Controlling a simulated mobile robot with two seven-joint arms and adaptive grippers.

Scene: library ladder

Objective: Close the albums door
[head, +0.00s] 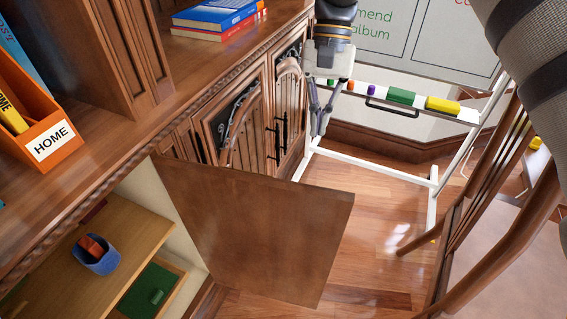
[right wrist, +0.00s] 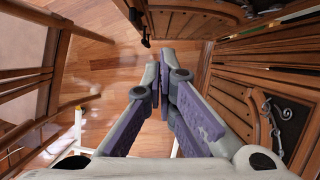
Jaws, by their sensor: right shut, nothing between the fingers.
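The open cabinet door (head: 260,230) stands swung out from the low wooden cabinet, its plain inner face toward the head camera. In the right wrist view, a panelled door front (right wrist: 190,22) with a dark handle (right wrist: 145,28) shows at the top; it looks like this door's outer face. My right gripper (head: 318,130) points down on the far side of the open door, in front of the closed doors. Its fingers (right wrist: 166,62) are shut and empty, apart from the door as far as I can tell. My left gripper is not in view.
Closed doors (head: 240,125) with dark iron handles lie beyond the open one. A white-framed whiteboard (head: 420,45) stands behind my gripper. A wooden chair (head: 490,200) is at right. Floor between is clear.

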